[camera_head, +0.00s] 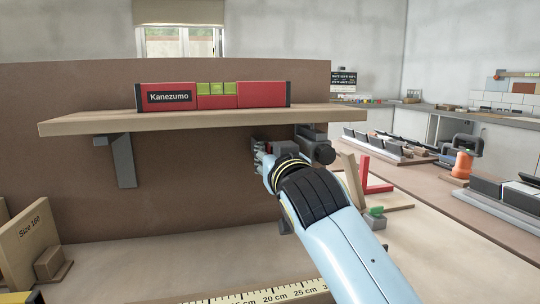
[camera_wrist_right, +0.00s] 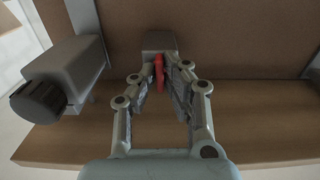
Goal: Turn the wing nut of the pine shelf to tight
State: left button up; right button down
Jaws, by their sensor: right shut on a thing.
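The pine shelf (camera_head: 85,126) runs across the brown back panel in the head view, with a grey bracket (camera_head: 122,160) under its left part. My right gripper (camera_head: 263,155) is under the shelf's right part. In the right wrist view its fingers are closed in around the red wing nut (camera_wrist_right: 159,70), which stands upright in front of a grey block (camera_wrist_right: 158,41). The fingers hide part of the nut's sides. My left gripper is not in view.
A dark cylindrical part (camera_wrist_right: 38,100) is left of my gripper in the wrist view. A ruler (camera_head: 270,297) lies at the front, and a red angled piece (camera_head: 366,178) stands to the right.

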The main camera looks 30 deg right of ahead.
jog(key=c, duration=1.4)
grip_release()
jog(key=shift+w+r, duration=0.1)
jog(key=shift+c, duration=0.2)
